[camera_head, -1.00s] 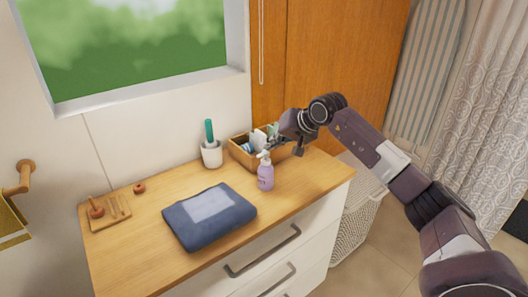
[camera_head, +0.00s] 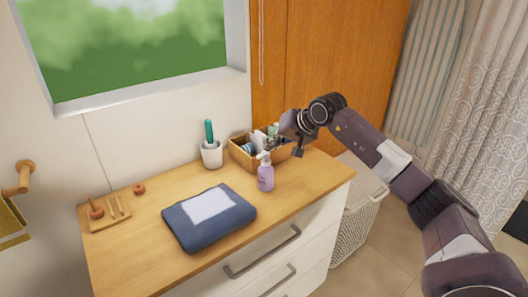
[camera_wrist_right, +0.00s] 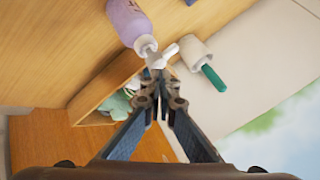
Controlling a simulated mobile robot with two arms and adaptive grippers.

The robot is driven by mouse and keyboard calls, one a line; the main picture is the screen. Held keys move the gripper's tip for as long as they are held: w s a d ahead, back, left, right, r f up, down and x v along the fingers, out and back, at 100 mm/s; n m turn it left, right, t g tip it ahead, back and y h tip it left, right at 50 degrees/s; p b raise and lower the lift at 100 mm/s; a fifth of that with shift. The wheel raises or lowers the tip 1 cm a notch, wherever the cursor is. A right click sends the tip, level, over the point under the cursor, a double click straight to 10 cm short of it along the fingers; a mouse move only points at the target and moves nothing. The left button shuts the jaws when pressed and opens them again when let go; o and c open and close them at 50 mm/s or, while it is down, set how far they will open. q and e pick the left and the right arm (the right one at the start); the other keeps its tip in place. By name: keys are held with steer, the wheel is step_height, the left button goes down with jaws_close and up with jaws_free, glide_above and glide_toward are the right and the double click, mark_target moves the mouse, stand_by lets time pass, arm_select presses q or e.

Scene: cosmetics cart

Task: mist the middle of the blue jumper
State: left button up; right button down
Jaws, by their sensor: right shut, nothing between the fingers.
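The blue jumper (camera_head: 232,225) lies folded on the wooden top, with a pale rectangular patch (camera_head: 208,205) on its middle. A lilac spray bottle (camera_head: 265,178) with a white spray head stands upright right of the jumper. It also shows in the right wrist view (camera_wrist_right: 127,20). My right gripper (camera_head: 274,144) is at the height of the spray head, just behind it in the head view. In the right wrist view its fingers (camera_wrist_right: 158,77) are shut and empty, their tips close to the white head. I cannot tell whether they touch it. My left gripper is out of view.
A wooden box (camera_head: 241,157) with several items stands behind the bottle, close under my right gripper. A white cup (camera_head: 212,154) with a green-handled brush stands left of it. A small wooden tray (camera_head: 109,223) is at the far left. The front right of the top is clear.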

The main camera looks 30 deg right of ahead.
step_height(320, 180, up, 6)
steer(key=p, duration=0.4)
stand_by(0.6)
